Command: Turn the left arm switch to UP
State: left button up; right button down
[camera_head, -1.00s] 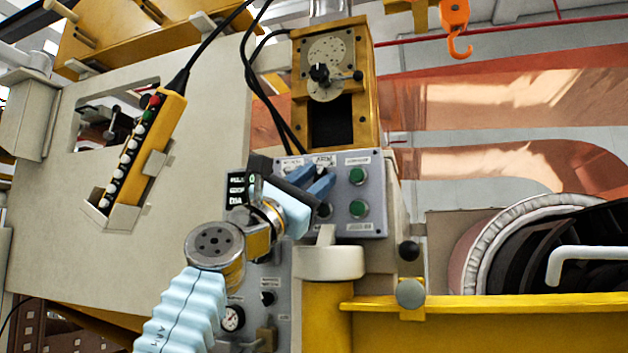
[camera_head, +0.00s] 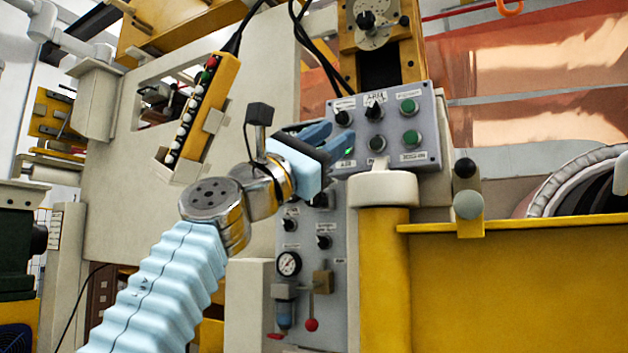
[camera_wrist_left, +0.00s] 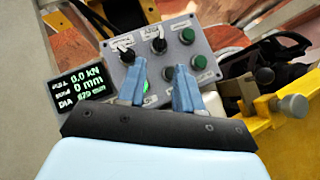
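A grey control panel (camera_head: 394,124) carries several black knobs and green buttons. A top-middle knob (camera_head: 374,108) sits under a label that seems to read ARM; in the wrist view this knob (camera_wrist_left: 158,45) has a white mark pointing roughly up. A top-left knob (camera_head: 343,117) is beside it. I cannot tell from the small lettering which one is the left arm switch. My left gripper (camera_head: 338,137) is in front of the panel's lower left. In the wrist view its blue fingers (camera_wrist_left: 160,64) are apart with nothing between them. My right gripper is out of view.
A small display (camera_wrist_left: 83,88) stands left of the panel. A lower grey panel with a gauge (camera_head: 289,264) is beneath. A white-capped yellow post (camera_head: 384,188) stands just below the panel. A yellow button pendant (camera_head: 208,110) hangs at left; black cables (camera_head: 322,55) pass above.

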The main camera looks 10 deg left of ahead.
pick_arm(q)
jog(key=shift+v, duration=1.95)
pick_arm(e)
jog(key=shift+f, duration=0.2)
pick_arm(q)
jog(key=shift+s, duration=0.1)
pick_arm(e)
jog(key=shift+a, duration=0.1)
